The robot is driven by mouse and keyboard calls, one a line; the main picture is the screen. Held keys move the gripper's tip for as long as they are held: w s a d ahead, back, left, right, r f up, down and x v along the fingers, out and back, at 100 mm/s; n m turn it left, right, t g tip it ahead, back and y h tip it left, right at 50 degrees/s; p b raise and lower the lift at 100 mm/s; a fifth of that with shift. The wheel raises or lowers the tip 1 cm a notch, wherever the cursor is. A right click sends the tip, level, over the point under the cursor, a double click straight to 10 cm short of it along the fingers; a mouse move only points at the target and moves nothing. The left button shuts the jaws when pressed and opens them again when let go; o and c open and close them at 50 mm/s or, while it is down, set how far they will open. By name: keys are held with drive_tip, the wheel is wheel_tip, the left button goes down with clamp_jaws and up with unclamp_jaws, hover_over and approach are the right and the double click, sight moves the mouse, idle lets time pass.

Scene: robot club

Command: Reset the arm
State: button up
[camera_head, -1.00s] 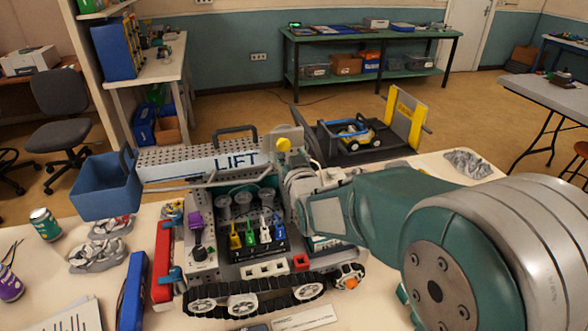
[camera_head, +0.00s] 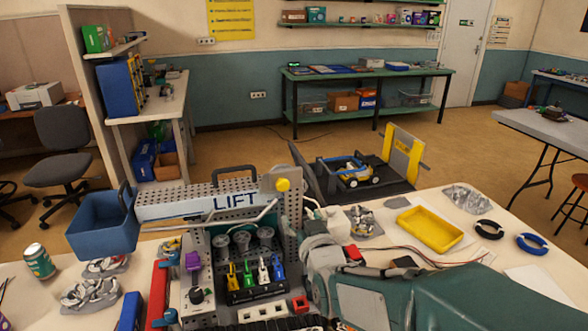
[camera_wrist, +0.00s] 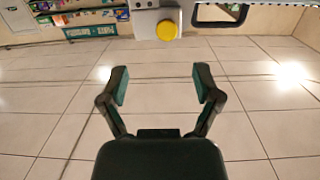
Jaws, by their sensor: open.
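My gripper (camera_wrist: 161,85) is open in the wrist view, its two dark fingers with green pads spread apart and nothing between them. Beyond it is a pale tiled surface with bright spots. In the head view my green and grey arm (camera_head: 430,297) lies across the lower right, over the white table (camera_head: 398,212). The gripper's fingers cannot be made out there. The grey perforated LIFT machine (camera_head: 292,217) stands left of the arm. Its yellow knob (camera_head: 283,184) appears at the top of the wrist view.
A yellow tray (camera_head: 430,230), a black ring (camera_head: 489,229) and a blue ring (camera_head: 532,243) lie at right on the table. A blue bin (camera_head: 103,222), a green can (camera_head: 38,261) and silvery packets (camera_head: 90,294) are at left.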

drive_tip(key=s+d+f+m+g+h, duration=0.1)
drive_tip(key=s+d+g, duration=0.4)
drive_tip(key=s, duration=0.7)
drive_tip(key=s+d+f+m+g+h, duration=0.1)
drive_tip(key=s+d+m+g+h, duration=0.1)
drive_tip(key=s+d+g, duration=0.3)
drive_tip(key=s+d+h, duration=0.1)
drive_tip(key=s+d, duration=0.2)
drive_tip(key=s, duration=0.4)
drive_tip(key=shift+s+d+f+g, duration=0.15)
drive_tip(key=shift+s+f+g, duration=0.1)
drive_tip(key=shift+g, duration=0.15)
idle(1.4)
